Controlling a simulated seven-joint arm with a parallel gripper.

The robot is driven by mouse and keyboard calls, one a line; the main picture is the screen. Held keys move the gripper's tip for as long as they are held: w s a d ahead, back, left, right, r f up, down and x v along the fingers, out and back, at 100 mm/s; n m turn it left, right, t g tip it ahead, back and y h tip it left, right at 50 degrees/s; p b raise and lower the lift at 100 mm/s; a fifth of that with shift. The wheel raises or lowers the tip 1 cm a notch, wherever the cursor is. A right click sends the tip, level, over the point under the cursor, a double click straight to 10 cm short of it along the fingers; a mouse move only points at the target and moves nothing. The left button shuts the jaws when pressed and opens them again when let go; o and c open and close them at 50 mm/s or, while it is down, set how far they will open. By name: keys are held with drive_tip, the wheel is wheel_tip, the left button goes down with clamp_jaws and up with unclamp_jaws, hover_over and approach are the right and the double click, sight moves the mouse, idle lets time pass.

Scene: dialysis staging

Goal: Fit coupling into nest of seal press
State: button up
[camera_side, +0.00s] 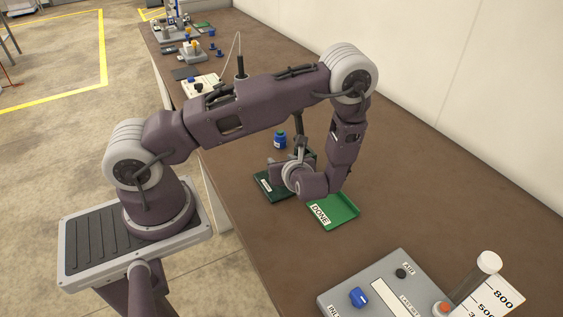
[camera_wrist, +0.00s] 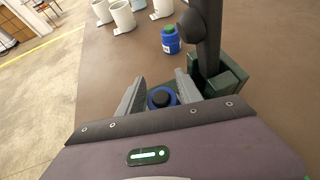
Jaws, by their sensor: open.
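My gripper (camera_wrist: 160,88) is open in the wrist view, its two grey fingers on either side of a blue round part with a black top (camera_wrist: 162,98), which looks like the coupling. Whether the fingers touch it cannot be told. The seal press has a dark green base (camera_wrist: 232,74) and a dark upright column (camera_wrist: 208,35), just right of the fingers. Its base (camera_side: 266,188) also shows in the side view, partly behind my wrist. The coupling's lower part and the nest are hidden, so its seating cannot be told.
A blue bottle with a green cap (camera_side: 280,141) stands behind the press. A green tray marked DONE (camera_side: 340,213) lies beside it. A grey console (camera_side: 388,281) fills the near end. Grey cup-like pieces (camera_wrist: 122,15) stand farther back.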

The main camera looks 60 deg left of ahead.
drive_tip(key=v, duration=1.1)
drive_tip(key=s+d+r+n+g+h, duration=0.1)
drive_tip(key=s+r+n+g+h, duration=0.2)
drive_tip(key=r+n, duration=0.4)
drive_tip(key=s+r+n+h, duration=0.2)
drive_tip(key=s+r+n, duration=0.35)
drive_tip(key=r, duration=0.25)
drive_tip(key=s+d+r+n+t+h, duration=0.5)
drive_tip(key=s+d+r+n+h, duration=0.1)
drive_tip(key=s+d+r+n, duration=0.1)
wheel_tip(320, 180, up, 3)
drive_tip(key=shift+d+f+n+t+h, duration=0.15)
drive_tip(key=shift+d+n+t+h, duration=0.25)
drive_tip(key=shift+d+n, duration=0.15)
